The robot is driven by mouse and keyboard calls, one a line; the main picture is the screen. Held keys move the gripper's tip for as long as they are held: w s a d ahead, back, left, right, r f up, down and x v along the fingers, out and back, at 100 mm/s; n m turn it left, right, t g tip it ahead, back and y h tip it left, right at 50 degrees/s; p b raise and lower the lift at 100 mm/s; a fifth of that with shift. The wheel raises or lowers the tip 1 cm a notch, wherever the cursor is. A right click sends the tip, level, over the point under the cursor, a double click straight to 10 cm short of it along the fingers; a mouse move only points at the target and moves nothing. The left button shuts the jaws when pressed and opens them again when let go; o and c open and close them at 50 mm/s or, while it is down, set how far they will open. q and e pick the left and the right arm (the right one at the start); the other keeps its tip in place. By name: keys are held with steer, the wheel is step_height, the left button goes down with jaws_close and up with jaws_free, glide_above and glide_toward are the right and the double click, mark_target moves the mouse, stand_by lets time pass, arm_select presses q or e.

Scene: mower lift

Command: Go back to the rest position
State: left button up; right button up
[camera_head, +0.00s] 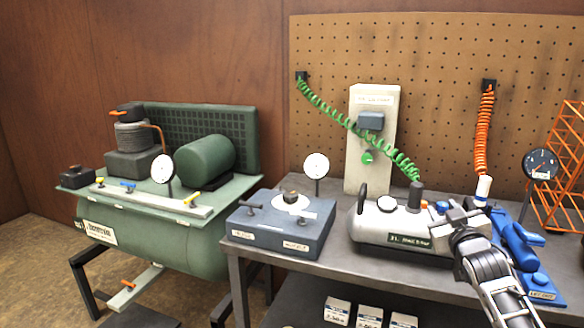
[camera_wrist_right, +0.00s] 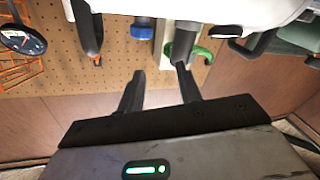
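My right gripper (camera_head: 452,217) reaches in from the lower right in the head view, in front of the right end of the silver tank (camera_head: 385,222). In the right wrist view its two fingers (camera_wrist_right: 160,75) stand apart with nothing between them. The tank fills the top edge of that view as a pale shape (camera_wrist_right: 190,10). A coiled green hose (camera_head: 350,124) runs from the pegboard down to the dark fitting on the tank. The gripper hides part of the tank's right side. My left gripper is in neither view.
A blue box (camera_head: 280,228) with a dial stands left of the tank on the grey bench (camera_head: 330,262). A blue jack-like device (camera_head: 520,248), a gauge (camera_head: 540,165) and an orange wire rack (camera_head: 562,150) crowd the right. A green compressor (camera_head: 150,235) stands at left.

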steer(key=s+a+f+g, duration=0.1)
steer(key=f, duration=0.2)
steer(key=s+a+f, duration=0.1)
steer(key=f, duration=0.2)
steer(key=s+a+f+g+y, duration=0.1)
steer(key=f, duration=0.2)
steer(key=shift+s+f+m+g, duration=0.1)
steer(key=shift+s+m+g, duration=0.15)
steer(key=shift+m+g, duration=0.05)
steer(key=s+a+f+g+y+b, duration=0.1)
steer(key=s+a+f, duration=0.3)
steer(key=s+f, duration=0.2)
steer(key=s+a+f+g+y, duration=0.1)
steer(key=s+a+f, duration=0.4)
steer(key=s+f, duration=0.15)
steer(key=s+a+f+g+y, duration=0.1)
steer(key=s+a+f, duration=0.1)
steer(key=s, duration=0.5)
steer(key=s+a+f+g+b, duration=0.1)
steer(key=s+a+f, duration=0.1)
steer(key=s, duration=0.5)
steer(key=s+a+f+y, duration=0.1)
steer(key=s+a, duration=0.3)
steer(key=s, duration=0.4)
steer(key=shift+a+f+g+y+b, duration=0.3)
steer(key=shift+f+g+b, duration=0.05)
steer(key=shift+f+g, duration=0.1)
